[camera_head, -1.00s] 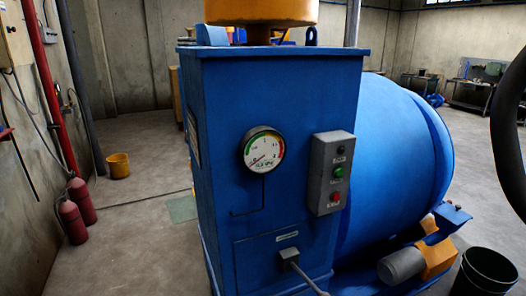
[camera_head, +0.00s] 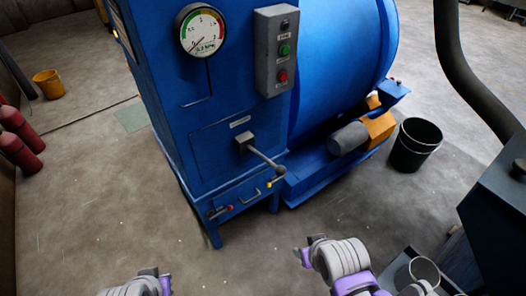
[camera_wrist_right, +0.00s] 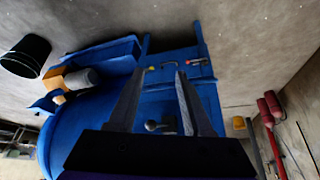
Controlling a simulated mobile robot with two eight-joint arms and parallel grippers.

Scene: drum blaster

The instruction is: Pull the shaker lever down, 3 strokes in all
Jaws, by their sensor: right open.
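The shaker lever (camera_head: 262,156) is a grey rod with a dark ball knob at its end. It slants down and right from a square boss on the front of the blue machine cabinet (camera_head: 215,125). In the right wrist view the lever's knob (camera_wrist_right: 151,125) shows in the gap between my fingers, beyond them. My right gripper (camera_wrist_right: 160,72) is open and empty, apart from the lever as far as I can see. In the head view my right arm is low, in front of the machine. Part of my left arm shows at the bottom edge; its gripper is out of view.
A dial gauge (camera_head: 201,30) and a grey button box (camera_head: 277,50) are above the lever. Below it are a small yellow-tipped handle (camera_head: 270,184) and a red-tipped one (camera_head: 219,211). A black bucket (camera_head: 415,145) stands right. Floor in front is clear.

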